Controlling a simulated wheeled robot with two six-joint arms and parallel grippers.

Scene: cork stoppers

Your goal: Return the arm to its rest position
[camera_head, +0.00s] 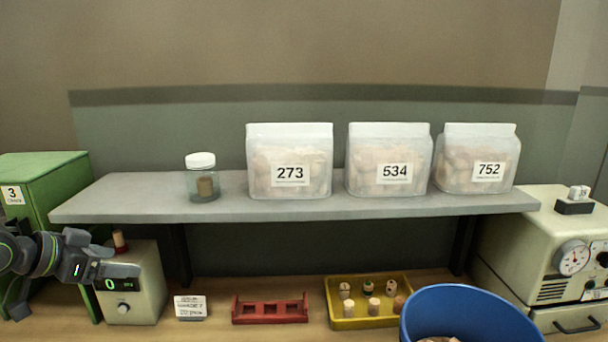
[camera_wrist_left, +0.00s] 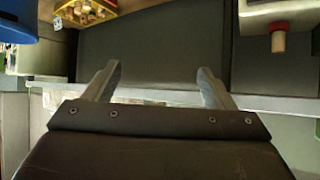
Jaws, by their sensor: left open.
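My left gripper (camera_head: 124,260) comes in from the left edge, in front of a pale box-shaped device (camera_head: 146,290) with a green "0" display. In the left wrist view its two fingers (camera_wrist_left: 158,69) stand apart with nothing between them. A cork stopper (camera_head: 119,240) with a reddish lower part shows at the top of the device, behind the gripper. A cork (camera_wrist_left: 278,41) on a pale device also shows at the upper right of the wrist view, which looks upside down. My right gripper is not in view.
A grey shelf (camera_head: 110,205) carries a lidded jar (camera_head: 201,181) and bags 273, 534 and 752. Below are a red rack (camera_head: 270,311), a yellow tray (camera_head: 343,323) with several corks and a blue bin (camera_head: 470,305). A green box (camera_head: 45,180) stands at left, a gauged machine (camera_head: 540,240) at right.

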